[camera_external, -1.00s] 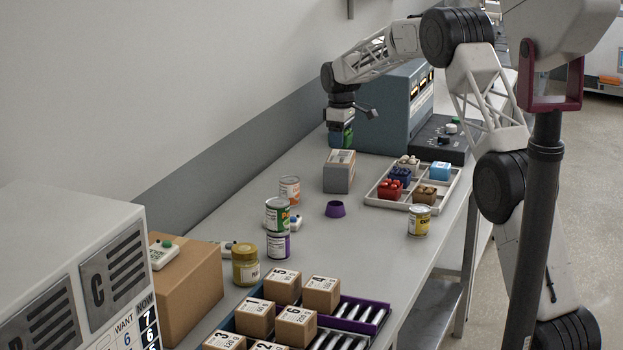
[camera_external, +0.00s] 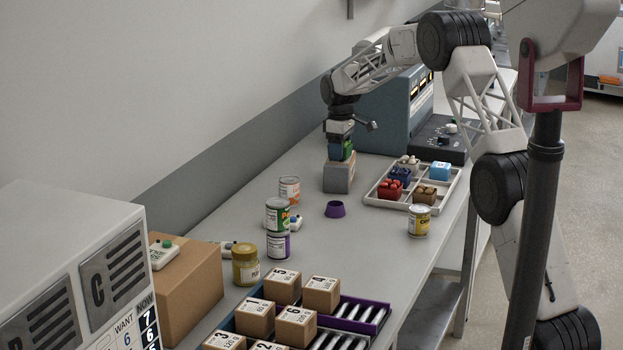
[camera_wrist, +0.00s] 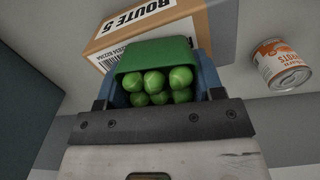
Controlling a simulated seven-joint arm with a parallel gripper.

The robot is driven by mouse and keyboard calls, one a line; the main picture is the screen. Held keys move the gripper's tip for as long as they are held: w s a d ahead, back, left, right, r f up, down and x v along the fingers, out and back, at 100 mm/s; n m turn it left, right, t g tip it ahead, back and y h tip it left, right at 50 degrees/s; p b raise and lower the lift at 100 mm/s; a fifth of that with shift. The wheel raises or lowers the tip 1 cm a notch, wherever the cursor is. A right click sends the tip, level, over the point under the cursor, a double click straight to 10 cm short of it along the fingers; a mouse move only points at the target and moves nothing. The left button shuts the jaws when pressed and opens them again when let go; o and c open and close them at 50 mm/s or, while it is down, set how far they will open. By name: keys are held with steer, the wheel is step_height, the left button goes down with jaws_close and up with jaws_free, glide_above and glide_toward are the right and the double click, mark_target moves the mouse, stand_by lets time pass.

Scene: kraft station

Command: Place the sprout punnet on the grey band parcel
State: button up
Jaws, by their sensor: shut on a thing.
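The sprout punnet (camera_external: 347,150) is a small green tub, and round green sprouts show in it in the wrist view (camera_wrist: 160,54). My gripper (camera_external: 340,147) is shut on it, with a blue finger on each side of the tub in the wrist view. The grey band parcel (camera_external: 339,179) stands on the bench directly below the punnet. In the wrist view the parcel's brown cardboard and its ROUTE 5 label (camera_wrist: 135,20) show beyond the tub. The parcel's top is mostly hidden in the outside view. I cannot tell whether the punnet touches it.
A divided tray (camera_external: 376,196) with several small punnets is right of the parcel. A purple ring (camera_external: 335,209) and an orange-labelled can (camera_external: 289,190) stand nearer. A blue-grey machine (camera_external: 385,115) is behind.

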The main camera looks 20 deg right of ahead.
steer(key=shift+f, duration=0.1)
steer(key=o, duration=0.9)
step_height(320, 180, up, 12)
stand_by(0.6)
steer(key=shift+s, duration=0.1)
stand_by(0.6)
